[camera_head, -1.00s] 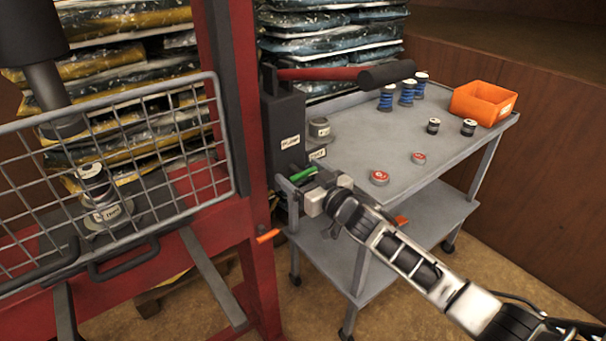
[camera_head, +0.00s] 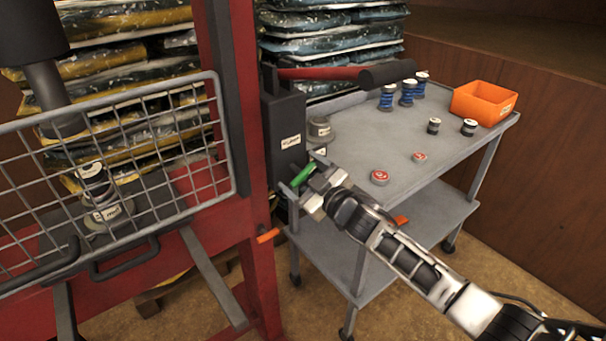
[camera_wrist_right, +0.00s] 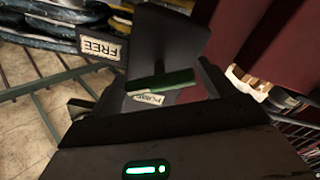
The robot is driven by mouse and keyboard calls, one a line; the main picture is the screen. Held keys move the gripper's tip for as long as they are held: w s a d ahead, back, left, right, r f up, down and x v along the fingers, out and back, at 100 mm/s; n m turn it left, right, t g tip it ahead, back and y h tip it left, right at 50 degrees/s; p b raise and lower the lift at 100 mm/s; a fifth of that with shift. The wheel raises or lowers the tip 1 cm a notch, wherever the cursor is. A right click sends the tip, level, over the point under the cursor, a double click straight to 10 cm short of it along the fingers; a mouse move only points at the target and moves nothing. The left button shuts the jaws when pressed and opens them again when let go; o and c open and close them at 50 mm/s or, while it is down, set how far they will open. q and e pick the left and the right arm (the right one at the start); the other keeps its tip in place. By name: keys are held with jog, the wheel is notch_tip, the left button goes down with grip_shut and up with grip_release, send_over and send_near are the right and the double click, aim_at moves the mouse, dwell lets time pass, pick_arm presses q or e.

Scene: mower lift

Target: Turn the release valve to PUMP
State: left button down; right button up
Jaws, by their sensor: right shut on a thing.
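The release valve's green lever (camera_head: 303,174) sticks out low on the front of the dark pump block (camera_head: 284,115). My right gripper (camera_head: 314,181) is at the lever, shut on it. In the right wrist view the green lever (camera_wrist_right: 160,82) lies between the dark fingers of my right gripper (camera_wrist_right: 152,92). The PUMP label (camera_wrist_right: 148,99) shows right beside the lever, partly covered by it. The FREE label (camera_wrist_right: 102,47) is farther off, to the upper left. My left gripper is not in view.
A red press frame (camera_head: 240,140) with a wire guard (camera_head: 120,170) stands to the left. A red pump handle (camera_head: 320,73) reaches over the grey cart (camera_head: 400,135). An orange bin (camera_head: 484,102), spools and red-topped tins are on the cart. An orange knob (camera_head: 268,236) sits below the lever.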

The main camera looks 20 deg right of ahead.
jog(key=n, duration=0.6)
jog(key=shift+f+b, duration=0.15)
jog(key=shift+b, duration=0.2)
jog(key=n, duration=0.5)
jog(key=shift+n+b, duration=0.4)
jog(key=o, duration=0.9)
jog(key=shift+s, duration=0.1)
jog(key=b+v, duration=0.1)
jog(key=v, duration=1.4)
jog(key=shift+s, duration=0.4)
